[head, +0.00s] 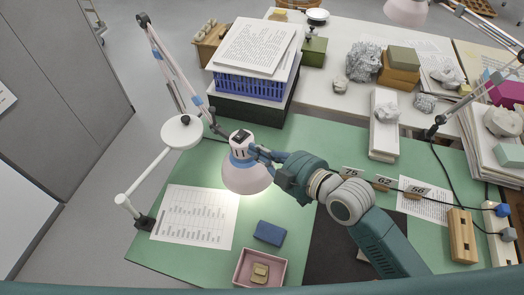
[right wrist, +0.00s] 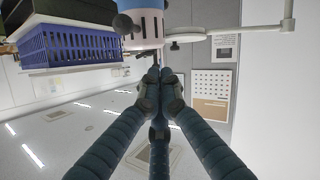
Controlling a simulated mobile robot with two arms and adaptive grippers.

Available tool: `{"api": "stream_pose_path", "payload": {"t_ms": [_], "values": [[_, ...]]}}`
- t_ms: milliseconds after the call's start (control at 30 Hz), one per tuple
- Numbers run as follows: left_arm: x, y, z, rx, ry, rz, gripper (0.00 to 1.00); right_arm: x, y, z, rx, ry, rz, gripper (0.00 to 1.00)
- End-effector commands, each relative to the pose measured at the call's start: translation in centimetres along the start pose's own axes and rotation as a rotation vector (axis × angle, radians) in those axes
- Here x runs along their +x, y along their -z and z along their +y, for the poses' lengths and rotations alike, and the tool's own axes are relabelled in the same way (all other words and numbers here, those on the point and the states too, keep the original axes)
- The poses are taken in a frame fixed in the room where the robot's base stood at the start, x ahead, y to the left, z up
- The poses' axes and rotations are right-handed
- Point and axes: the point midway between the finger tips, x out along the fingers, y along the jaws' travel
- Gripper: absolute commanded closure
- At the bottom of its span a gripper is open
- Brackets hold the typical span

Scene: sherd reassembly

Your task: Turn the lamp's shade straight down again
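The desk lamp's pale pink shade (head: 246,178) hangs from its jointed arm (head: 166,62) over the green mat. It is lit and opens mostly downward, with a slight tilt I cannot measure. Its white and blue cap (head: 240,143) is on top. My right gripper (head: 259,153) is at the right side of the cap. In the right wrist view the fingertips (right wrist: 158,75) come together on a thin dark stem below the slotted lamp head (right wrist: 139,30). The shade's lower part is out of that view. My left gripper is not in view.
A white round magnifier (head: 181,131) on a jointed arm stands close left of the shade. A blue crate (head: 248,86) with papers is behind. A pink tray (head: 259,268) and a blue block (head: 270,233) lie below. A second lamp (head: 407,11) is at upper right.

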Motion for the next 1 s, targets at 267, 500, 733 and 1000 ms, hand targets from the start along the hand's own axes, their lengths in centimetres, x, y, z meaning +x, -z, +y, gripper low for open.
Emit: {"api": "stream_pose_path", "payload": {"t_ms": [267,500,733,1000], "values": [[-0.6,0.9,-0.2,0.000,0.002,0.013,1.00,1.5,-3.3,-0.1,0.000,0.002,-0.003,1.00],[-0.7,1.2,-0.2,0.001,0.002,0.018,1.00,1.6,-4.0,0.0,0.000,0.001,-0.001,1.00],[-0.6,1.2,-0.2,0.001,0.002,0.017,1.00,1.6,-4.0,-0.1,0.000,0.001,-0.001,1.00],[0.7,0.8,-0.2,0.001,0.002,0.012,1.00,1.7,-5.6,-0.8,0.000,0.001,0.000,1.00]]}}
